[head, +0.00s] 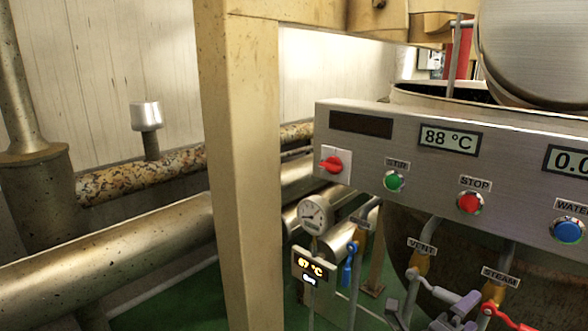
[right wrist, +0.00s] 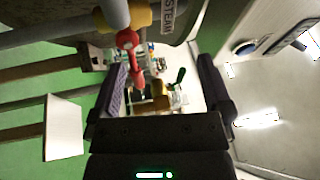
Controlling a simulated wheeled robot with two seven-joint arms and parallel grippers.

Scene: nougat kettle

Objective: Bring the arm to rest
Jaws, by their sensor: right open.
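My right gripper (head: 458,312) shows at the bottom of the head view, in front of the kettle's lower side, below the VENT and STEAM labels. Its dark purple fingers (right wrist: 165,88) stand wide apart in the right wrist view, with nothing held between them. The red STEAM lever (head: 508,319) is just right of the gripper in the head view. In the right wrist view the red lever (right wrist: 130,50) hangs near the left finger; I cannot tell whether they touch. My left gripper is not in view.
The control panel (head: 405,165) with STIR and STOP buttons juts out above the gripper. The VENT valve (head: 411,262), a blue lever (head: 347,272), a gauge (head: 314,213) and a small display (head: 313,266) crowd the left. A beige post (head: 238,170) and thick pipes (head: 110,245) stand farther left.

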